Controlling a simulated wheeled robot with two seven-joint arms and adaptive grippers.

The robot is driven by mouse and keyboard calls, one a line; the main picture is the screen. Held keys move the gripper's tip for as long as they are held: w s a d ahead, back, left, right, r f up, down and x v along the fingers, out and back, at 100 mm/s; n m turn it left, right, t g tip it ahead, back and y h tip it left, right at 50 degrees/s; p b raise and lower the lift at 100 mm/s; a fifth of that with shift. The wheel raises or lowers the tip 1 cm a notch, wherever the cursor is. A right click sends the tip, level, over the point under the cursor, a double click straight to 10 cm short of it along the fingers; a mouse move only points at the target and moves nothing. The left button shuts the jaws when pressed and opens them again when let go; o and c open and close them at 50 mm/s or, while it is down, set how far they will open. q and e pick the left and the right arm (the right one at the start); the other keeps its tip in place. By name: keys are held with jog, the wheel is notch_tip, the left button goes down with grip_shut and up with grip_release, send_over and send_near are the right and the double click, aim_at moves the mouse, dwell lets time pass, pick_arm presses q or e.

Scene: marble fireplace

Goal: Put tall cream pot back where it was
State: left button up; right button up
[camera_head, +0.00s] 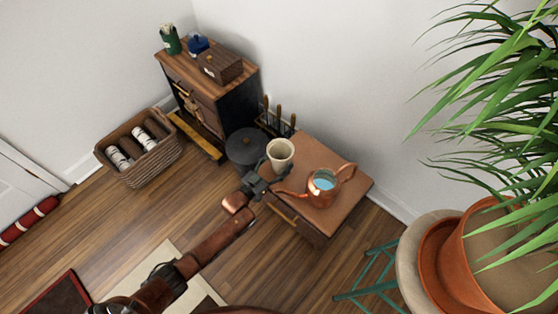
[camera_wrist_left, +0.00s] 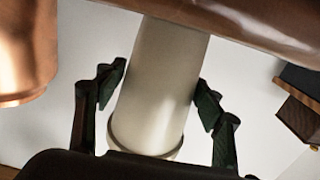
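The tall cream pot (camera_head: 280,154) is at the back-left part of the small wooden side table (camera_head: 313,157) in the head view. My left gripper (camera_head: 263,181) is at its near side. In the left wrist view, the pale pot (camera_wrist_left: 158,85) lies between the two fingers of my left gripper (camera_wrist_left: 162,92). My right gripper is not in view.
A copper watering can (camera_head: 322,188) with water stands close right of the pot. Fire tools (camera_head: 279,117) and a round dark object (camera_head: 245,147) are behind and left. A cabinet (camera_head: 190,75), a log basket (camera_head: 138,160) and a potted plant (camera_head: 480,250) stand around.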

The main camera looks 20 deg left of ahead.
pick_arm(q)
jog(key=shift+o, duration=1.4)
jog(key=shift+r, duration=0.25)
jog(key=p+v, duration=0.2)
jog(key=v, duration=0.2)
jog(key=shift+r, duration=0.15)
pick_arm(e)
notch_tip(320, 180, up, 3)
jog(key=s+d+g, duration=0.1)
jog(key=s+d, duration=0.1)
pick_arm(q)
jog(key=p+v, duration=0.2)
jog(key=v, duration=0.6)
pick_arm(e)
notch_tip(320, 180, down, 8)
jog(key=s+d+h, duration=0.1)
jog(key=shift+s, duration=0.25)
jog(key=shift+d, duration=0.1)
